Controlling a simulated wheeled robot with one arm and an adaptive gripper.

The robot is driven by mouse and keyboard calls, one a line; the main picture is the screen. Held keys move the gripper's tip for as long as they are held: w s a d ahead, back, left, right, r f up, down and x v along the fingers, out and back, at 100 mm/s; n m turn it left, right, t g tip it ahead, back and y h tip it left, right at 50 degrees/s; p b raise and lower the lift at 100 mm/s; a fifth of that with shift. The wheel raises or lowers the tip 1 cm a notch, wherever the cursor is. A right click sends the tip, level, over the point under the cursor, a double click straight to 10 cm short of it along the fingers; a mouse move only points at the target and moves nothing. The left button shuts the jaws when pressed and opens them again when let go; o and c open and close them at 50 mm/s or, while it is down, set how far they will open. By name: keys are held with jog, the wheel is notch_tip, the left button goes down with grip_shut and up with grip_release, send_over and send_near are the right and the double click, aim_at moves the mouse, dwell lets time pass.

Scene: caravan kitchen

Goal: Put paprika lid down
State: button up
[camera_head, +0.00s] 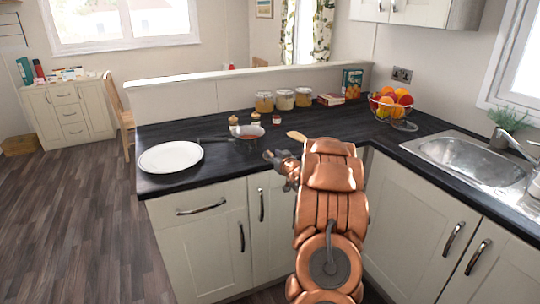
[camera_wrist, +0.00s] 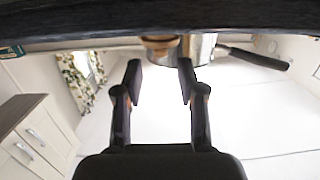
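My gripper (camera_head: 270,156) is low over the front edge of the dark counter, right of the frying pan (camera_head: 249,132). In the wrist view my gripper (camera_wrist: 160,70) has its fingers apart, with an empty gap between them. A small round brown, wood-like piece (camera_wrist: 158,42) lies just past the fingertips, against the counter; it may be the paprika lid, but I cannot be sure. In the head view a small jar with dark red contents (camera_head: 276,120) stands behind the pan; it may be the paprika. No lid can be made out clearly in the head view.
A white plate (camera_head: 170,157) lies left of the pan. Two small wooden-topped shakers (camera_head: 244,119) stand behind the pan. Storage jars (camera_head: 285,100) line the back, and a fruit bowl (camera_head: 390,105) is at right. The pan's handle (camera_wrist: 252,58) shows in the wrist view.

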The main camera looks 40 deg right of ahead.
jog(key=f+b+v, duration=0.1)
jog(key=v, duration=0.6)
jog(key=shift+s+a+r, duration=0.15)
jog(key=shift+s+r, duration=0.1)
jog(key=shift+r, duration=0.25)
